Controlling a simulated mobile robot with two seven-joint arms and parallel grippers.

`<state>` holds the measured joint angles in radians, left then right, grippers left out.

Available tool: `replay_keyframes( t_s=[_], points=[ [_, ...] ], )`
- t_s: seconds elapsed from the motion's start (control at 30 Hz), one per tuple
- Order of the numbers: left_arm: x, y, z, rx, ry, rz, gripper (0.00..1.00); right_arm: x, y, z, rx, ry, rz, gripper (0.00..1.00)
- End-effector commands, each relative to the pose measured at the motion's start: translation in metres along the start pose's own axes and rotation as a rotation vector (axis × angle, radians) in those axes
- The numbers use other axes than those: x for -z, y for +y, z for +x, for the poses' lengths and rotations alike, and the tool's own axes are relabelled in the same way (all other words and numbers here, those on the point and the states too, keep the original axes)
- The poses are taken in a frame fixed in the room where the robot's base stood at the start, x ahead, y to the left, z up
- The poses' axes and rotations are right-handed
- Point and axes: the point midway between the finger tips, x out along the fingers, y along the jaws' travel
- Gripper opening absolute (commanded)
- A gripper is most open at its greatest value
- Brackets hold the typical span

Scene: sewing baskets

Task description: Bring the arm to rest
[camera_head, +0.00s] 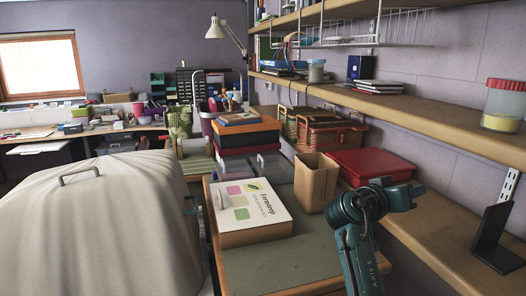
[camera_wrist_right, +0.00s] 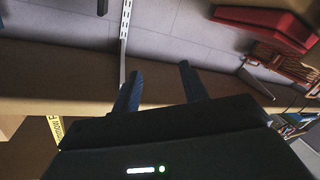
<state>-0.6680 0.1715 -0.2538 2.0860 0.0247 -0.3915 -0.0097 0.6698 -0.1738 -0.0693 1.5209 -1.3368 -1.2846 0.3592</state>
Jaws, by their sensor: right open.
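My right arm (camera_head: 360,225) is bent at the front right of the head view, above the green-topped table's right edge. Beyond the fingers are a wooden shelf surface and the wall. My left gripper is not in view.
A white-lidded box (camera_head: 250,212) and a tan bin (camera_head: 316,184) stand on the green-topped table (camera_head: 270,262). A red case (camera_head: 370,167) and wicker baskets (camera_head: 332,137) sit behind. A wooden shelf (camera_head: 432,222) with a black upright object (camera_head: 494,236) runs along the right.

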Motion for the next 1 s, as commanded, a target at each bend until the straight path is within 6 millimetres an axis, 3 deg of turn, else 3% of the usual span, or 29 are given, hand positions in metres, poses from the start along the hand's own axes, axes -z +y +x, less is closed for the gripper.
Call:
replay_keyframes(
  t_s=[0.03,0.13,0.23,0.37,0.5,0.6,0.73,0.83,1.0],
  points=[
    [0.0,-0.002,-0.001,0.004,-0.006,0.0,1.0,-0.038,-0.021,0.001,0.09,0.004,-0.06,0.43],
    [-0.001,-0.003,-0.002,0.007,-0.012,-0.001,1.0,-0.103,-0.055,-0.008,0.28,0.018,-0.139,0.43],
    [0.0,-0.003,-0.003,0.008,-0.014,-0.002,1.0,-0.168,-0.08,-0.03,0.472,0.027,-0.193,0.43],
    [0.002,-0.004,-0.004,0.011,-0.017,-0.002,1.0,-0.248,-0.095,-0.075,0.718,0.026,-0.223,0.43],
    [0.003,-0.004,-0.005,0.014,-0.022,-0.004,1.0,-0.322,-0.087,-0.139,0.969,0.002,-0.198,0.43],
    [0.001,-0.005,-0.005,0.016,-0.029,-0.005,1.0,-0.36,-0.07,-0.184,1.117,-0.029,-0.148,0.43],
    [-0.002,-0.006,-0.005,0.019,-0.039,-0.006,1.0,-0.388,-0.045,-0.231,1.246,-0.072,-0.07,0.43],
    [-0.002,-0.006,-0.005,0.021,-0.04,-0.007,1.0,-0.398,-0.032,-0.252,1.299,-0.099,-0.023,0.43],
    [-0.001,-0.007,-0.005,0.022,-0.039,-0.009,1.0,-0.402,-0.025,-0.262,1.325,-0.113,0.004,0.43]
  ],
)
